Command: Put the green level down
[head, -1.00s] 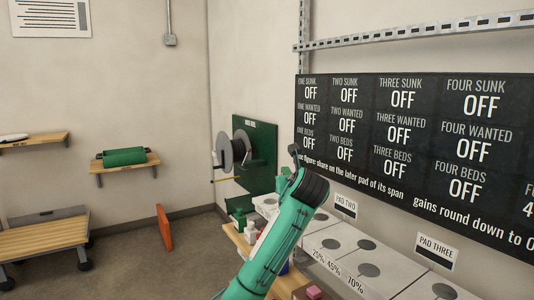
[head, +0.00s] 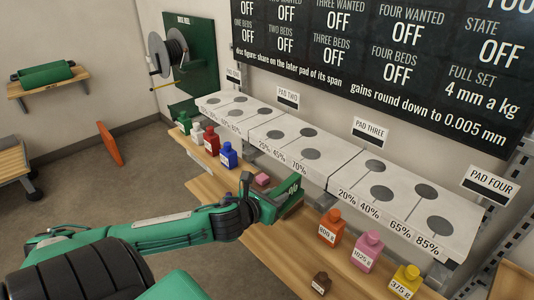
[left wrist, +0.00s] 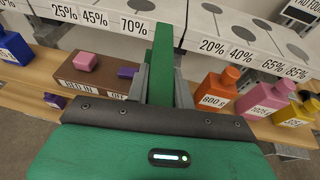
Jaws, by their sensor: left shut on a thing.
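The green level (head: 291,198) is a narrow green bar held in my left gripper (head: 277,203). In the left wrist view the level (left wrist: 161,65) stands between the grey fingers of the left gripper (left wrist: 160,85), which are shut on it. In the head view the gripper is over the front wooden shelf, in front of the white pad ledge (head: 330,180). I cannot tell whether the level touches anything below. My right gripper is not in view.
Orange (head: 331,226), pink (head: 367,250) and yellow (head: 405,281) bottles stand right of the gripper; a blue bottle (head: 228,155) and others stand left. A small pink block (head: 262,179) lies close by. A small brown bottle (head: 321,283) is nearer. The wooden shelf (head: 285,258) has bare room.

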